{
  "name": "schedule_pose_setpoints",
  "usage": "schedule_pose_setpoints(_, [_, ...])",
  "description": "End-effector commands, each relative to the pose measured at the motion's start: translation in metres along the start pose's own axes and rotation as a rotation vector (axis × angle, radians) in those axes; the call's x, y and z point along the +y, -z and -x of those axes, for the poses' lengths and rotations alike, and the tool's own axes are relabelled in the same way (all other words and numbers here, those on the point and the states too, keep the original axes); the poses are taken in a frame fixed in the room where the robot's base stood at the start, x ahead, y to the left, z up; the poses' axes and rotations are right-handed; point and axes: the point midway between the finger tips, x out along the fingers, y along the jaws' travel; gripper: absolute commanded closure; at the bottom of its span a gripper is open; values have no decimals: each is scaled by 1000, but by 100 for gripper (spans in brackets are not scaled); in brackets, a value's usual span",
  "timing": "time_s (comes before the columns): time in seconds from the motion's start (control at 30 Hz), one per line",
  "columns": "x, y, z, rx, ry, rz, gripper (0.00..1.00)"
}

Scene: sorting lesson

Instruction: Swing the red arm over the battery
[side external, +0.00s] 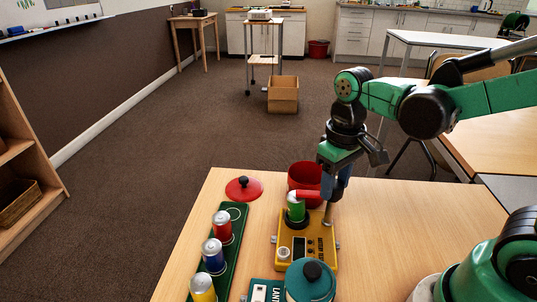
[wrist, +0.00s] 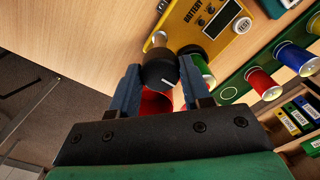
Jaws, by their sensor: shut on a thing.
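The yellow battery tester (side external: 323,254) stands on the table in the side view, and its panel (wrist: 215,18) also shows in the wrist view. The green battery (side external: 296,210) stands upright on the tester; part of it shows beside the fingers in the wrist view (wrist: 203,68). The red arm (side external: 309,194) reaches from my gripper (side external: 329,190) to above the battery's top, its pale end to the left. In the wrist view my gripper (wrist: 158,72) is shut on a black knob (wrist: 160,71) by a metal post. Whether the arm touches the battery cannot be told.
A red pot (side external: 303,175) stands close behind the tester, with a red lid (side external: 243,187) to its left. A green tray (side external: 237,219) at left holds red, blue and yellow batteries and has one empty ring. A teal lantern (side external: 310,285) is in front.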

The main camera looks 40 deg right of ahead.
Motion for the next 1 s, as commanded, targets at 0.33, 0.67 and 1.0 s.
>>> schedule_pose_setpoints(0.33, [0,0,0,-1,-1,-10,100])
schedule_pose_setpoints(0.67, [0,0,0,-1,0,-9,26])
schedule_pose_setpoints(1.0, [0,0,9,0,0,-8,26])
